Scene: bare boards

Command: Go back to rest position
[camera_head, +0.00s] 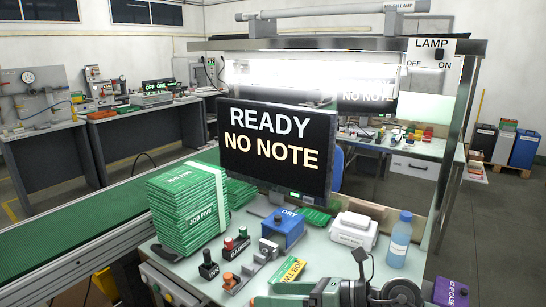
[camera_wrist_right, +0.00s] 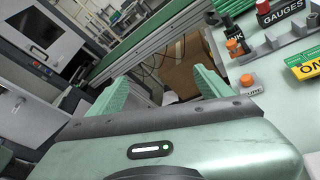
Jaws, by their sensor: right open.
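My right arm comes in at the bottom of the head view, with my right gripper (camera_head: 285,298) low over the front edge of the bench (camera_head: 205,288). In the right wrist view the two pale green fingers of this gripper (camera_wrist_right: 164,84) stand wide apart. Nothing is between them. Behind the gap are the floor and a brown surface beside the bench. My left gripper is not in view.
The bench holds green JOB FIVE packs (camera_head: 188,210), a READY NO NOTE screen (camera_head: 277,147), a blue DRY box (camera_head: 282,230), a white device (camera_head: 354,230), a blue bottle (camera_head: 400,240) and a row of controls (camera_head: 225,258). A green conveyor (camera_head: 75,234) runs at left.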

